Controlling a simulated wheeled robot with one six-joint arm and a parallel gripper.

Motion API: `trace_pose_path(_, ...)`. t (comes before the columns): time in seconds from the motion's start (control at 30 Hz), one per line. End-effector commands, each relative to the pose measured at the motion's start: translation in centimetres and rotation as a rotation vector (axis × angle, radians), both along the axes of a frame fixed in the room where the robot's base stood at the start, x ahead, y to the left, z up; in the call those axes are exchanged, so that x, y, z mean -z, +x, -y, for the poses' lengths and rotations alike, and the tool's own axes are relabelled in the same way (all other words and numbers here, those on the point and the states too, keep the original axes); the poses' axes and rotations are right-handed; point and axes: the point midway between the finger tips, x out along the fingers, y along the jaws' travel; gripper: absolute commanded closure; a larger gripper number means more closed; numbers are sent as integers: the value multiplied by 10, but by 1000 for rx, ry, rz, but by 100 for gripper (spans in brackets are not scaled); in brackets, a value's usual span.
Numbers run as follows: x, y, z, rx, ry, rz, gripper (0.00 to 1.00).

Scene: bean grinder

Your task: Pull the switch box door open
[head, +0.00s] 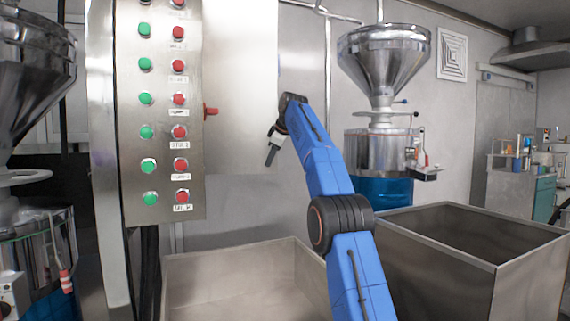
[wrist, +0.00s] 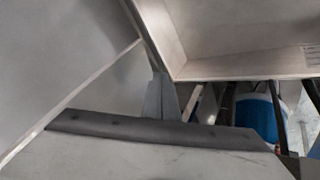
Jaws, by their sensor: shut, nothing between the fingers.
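The switch box (head: 160,110) is a steel cabinet at the left of the head view, its face carrying green and red buttons. A red knob (head: 210,111) sticks out from its right edge. A plain bright metal sheet (head: 242,85), which looks like the door, stands right of the button face; how far it is open I cannot tell. My gripper (head: 271,153) is shut and empty by the sheet's lower right edge, tilted downward; contact is unclear. In the wrist view its fingers (wrist: 163,97) are together, between a grey flat surface (wrist: 65,55) and a box-like inner corner (wrist: 180,65).
An open steel bin (head: 240,270) stands below the box, and another (head: 480,245) stands at the right. A grinder with a steel hopper (head: 385,60) is behind my arm; another hopper (head: 35,60) is at far left. Free air lies between my gripper and the right grinder.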

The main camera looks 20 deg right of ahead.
Motion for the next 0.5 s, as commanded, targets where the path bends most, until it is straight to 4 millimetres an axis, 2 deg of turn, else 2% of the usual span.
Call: trace_pose_path(0.5, 0, -47, 11, 1, -1, -1, 100)
